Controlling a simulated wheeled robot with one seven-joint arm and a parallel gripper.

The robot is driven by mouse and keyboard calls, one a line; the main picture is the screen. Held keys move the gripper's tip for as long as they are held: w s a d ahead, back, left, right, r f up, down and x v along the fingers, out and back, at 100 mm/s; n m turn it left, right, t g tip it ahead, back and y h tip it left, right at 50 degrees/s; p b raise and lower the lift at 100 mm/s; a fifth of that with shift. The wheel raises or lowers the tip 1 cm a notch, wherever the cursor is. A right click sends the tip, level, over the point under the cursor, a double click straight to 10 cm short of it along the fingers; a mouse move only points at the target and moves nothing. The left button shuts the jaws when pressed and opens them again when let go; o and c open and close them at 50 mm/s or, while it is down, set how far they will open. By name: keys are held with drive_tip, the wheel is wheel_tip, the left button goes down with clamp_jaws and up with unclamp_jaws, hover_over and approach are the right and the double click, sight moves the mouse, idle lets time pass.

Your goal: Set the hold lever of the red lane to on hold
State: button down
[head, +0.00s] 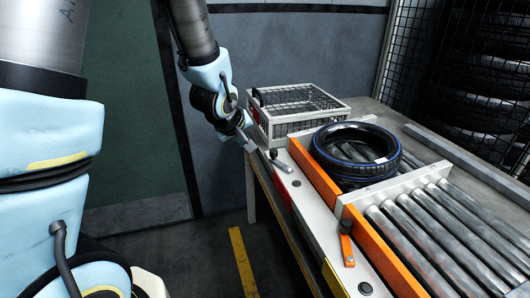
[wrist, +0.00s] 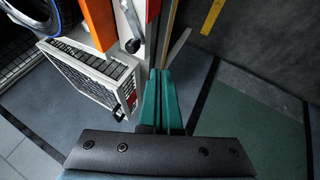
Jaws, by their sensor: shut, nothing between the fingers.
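The red lane's hold lever (head: 281,162) appears as a short grey bar on the pale side panel, near the red strip (head: 284,191). In the wrist view the lever (wrist: 128,24) lies roughly along the panel, with a dark round end toward the wire basket. My gripper (head: 249,144) is at the panel's far outer corner, left of the lever in the head view. In the wrist view its green fingers (wrist: 161,74) are together and empty, beside the panel edge and apart from the lever. I cannot tell the lever's setting from its marks.
A wire basket (head: 303,128) stands just beyond the lever. A tyre (head: 356,152) lies behind the orange rail (head: 315,178). An orange lever (head: 346,243) with a dark knob stands nearer, by a yellow strip (head: 334,279). Open floor lies left of the conveyor.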

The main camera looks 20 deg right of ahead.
drive_tip(key=w+d+f+p, duration=0.3)
drive_tip(key=w+d+f, duration=0.1)
drive_tip(key=d+f, duration=0.3)
drive_tip(key=shift+w+d+p, duration=0.2)
drive_tip(key=shift+d+p, duration=0.1)
drive_tip(key=shift+p, duration=0.05)
idle(0.5)
